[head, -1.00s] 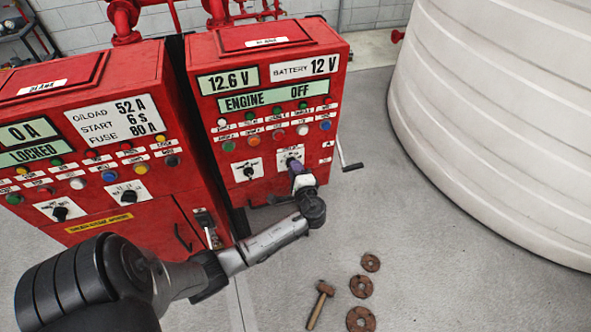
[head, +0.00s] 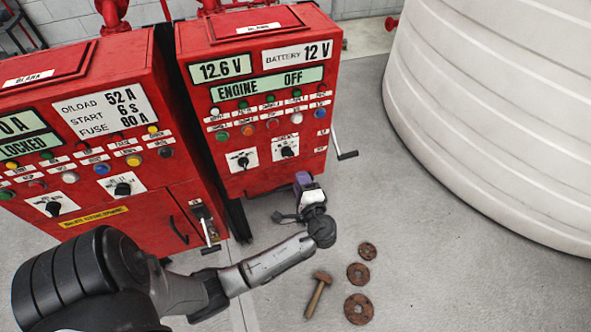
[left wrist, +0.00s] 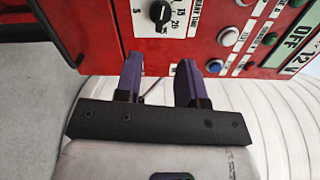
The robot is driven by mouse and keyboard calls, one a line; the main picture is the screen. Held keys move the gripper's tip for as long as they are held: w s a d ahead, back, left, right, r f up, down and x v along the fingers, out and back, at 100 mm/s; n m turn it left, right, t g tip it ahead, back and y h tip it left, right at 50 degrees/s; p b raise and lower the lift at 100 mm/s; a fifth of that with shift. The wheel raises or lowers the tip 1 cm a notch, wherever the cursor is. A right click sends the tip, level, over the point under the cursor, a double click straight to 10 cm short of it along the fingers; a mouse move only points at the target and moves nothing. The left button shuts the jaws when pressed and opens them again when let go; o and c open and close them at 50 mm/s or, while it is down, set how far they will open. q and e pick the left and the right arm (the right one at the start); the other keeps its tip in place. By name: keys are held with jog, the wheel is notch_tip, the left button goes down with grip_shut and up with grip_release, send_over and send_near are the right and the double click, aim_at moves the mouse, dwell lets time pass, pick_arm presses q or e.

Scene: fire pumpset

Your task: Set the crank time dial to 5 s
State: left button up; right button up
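The crank time dial (head: 287,151) is a black knob on a white plate, the right of two dials on the front of the right red cabinet. In the left wrist view its knob (left wrist: 160,12) is at the top edge, with the plate's numbers partly cut off. I cannot tell surely which number it points at. My left gripper (head: 303,182) is below and in front of the dial, apart from it. In the left wrist view its two purple fingers (left wrist: 160,82) are spread with nothing between them. My right gripper is not in view.
Another dial (head: 243,161) is just left of it. A crank handle (head: 344,153) sticks out at the cabinet's right side. A red cabinet with a lever (head: 208,240) stands left. A white tank (head: 490,120) stands right.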

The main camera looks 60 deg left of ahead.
pick_arm(q)
jog(key=shift+v, duration=2.05)
